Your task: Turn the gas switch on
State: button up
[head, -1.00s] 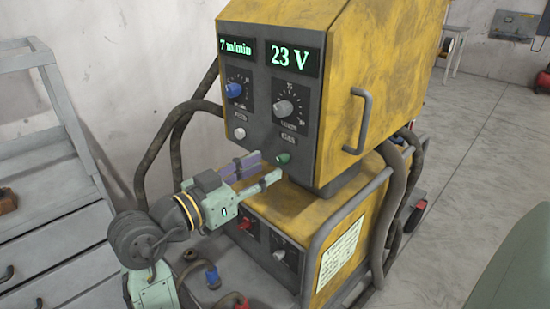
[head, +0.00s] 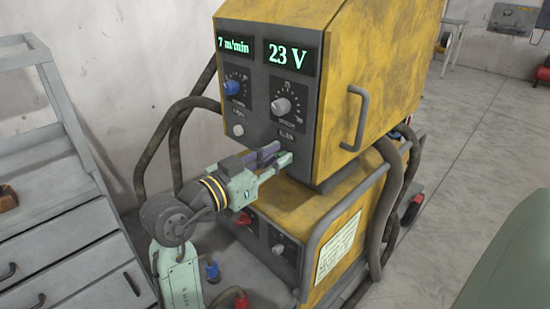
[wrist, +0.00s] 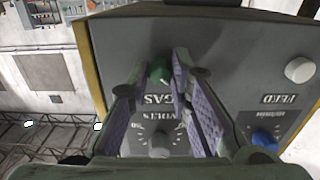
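The gas switch is a small green knob (wrist: 160,72) under the GAS label on the dark front panel (head: 262,120) of a yellow welding machine. In the wrist view, which shows the panel upside down, it lies between my fingertips. My gripper (head: 277,156) is open, with purple-padded fingers reaching to the panel just below the GAS label. In the wrist view the gripper (wrist: 161,75) has a finger on each side of the knob, with no clear contact. In the head view the fingers hide the knob.
The volts dial (head: 282,107), blue wire-feed dial (head: 232,87) and white feed button (head: 237,130) sit nearby on the panel. The lower yellow unit (head: 310,208) and its tubular rail lie below my gripper. A grey drawer cabinet (head: 75,235) stands at left.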

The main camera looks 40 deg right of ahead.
grip_shut()
jog(key=shift+f+b, duration=0.1)
jog(key=shift+b, duration=0.25)
jog(key=shift+s+m+b, duration=0.1)
jog(key=shift+m+b, duration=8.8)
jog(key=shift+b, duration=0.15)
